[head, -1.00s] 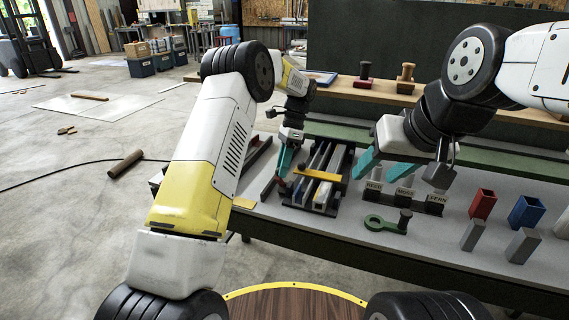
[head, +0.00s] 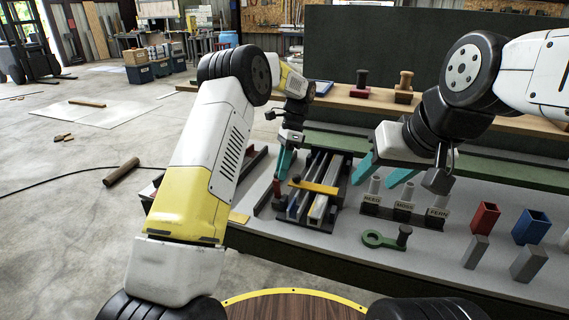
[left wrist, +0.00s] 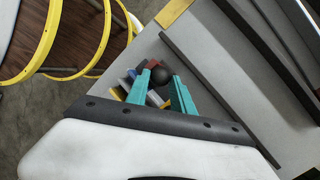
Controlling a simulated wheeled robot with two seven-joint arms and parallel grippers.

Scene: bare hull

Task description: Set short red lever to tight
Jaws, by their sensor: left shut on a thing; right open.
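The short red lever (head: 277,188) stands at the left end of the dark railed fixture (head: 331,222); only a small red part shows in the head view. Its red part also shows in the left wrist view (left wrist: 152,64), beside a dark round knob (left wrist: 164,77). My left gripper (head: 283,166) is at the lever, its teal fingers closed on either side of the knob. The tight mark cannot be made out. My right gripper (head: 383,175) is open and empty above the labelled blocks.
A yellow bar (head: 315,187) lies across the fixture's rails. Blocks marked REED, MOSS and FERN (head: 404,206), a green ring-ended tool (head: 384,240), a red box (head: 484,218) and a blue box (head: 530,227) stand to the right. A raised wooden shelf (head: 430,104) runs behind.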

